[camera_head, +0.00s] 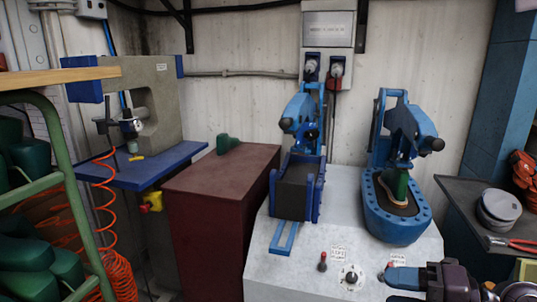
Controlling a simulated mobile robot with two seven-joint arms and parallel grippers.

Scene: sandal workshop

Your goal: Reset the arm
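My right arm comes in at the bottom right corner, with its dark gripper (403,286) pointing left, low in front of the grey machine base. A blue finger shows, but the bottom edge of the picture cuts the gripper off, so I cannot tell whether it is open. Nothing is visibly held. My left arm and gripper are not in view.
A grey machine base (330,268) carries two blue presses; a green last (396,187) stands on a sole in the right one (398,225). Another green last (226,143) lies on a maroon cabinet (222,175). A green rack (62,165) stands left; a dark shelf (462,197) stands right.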

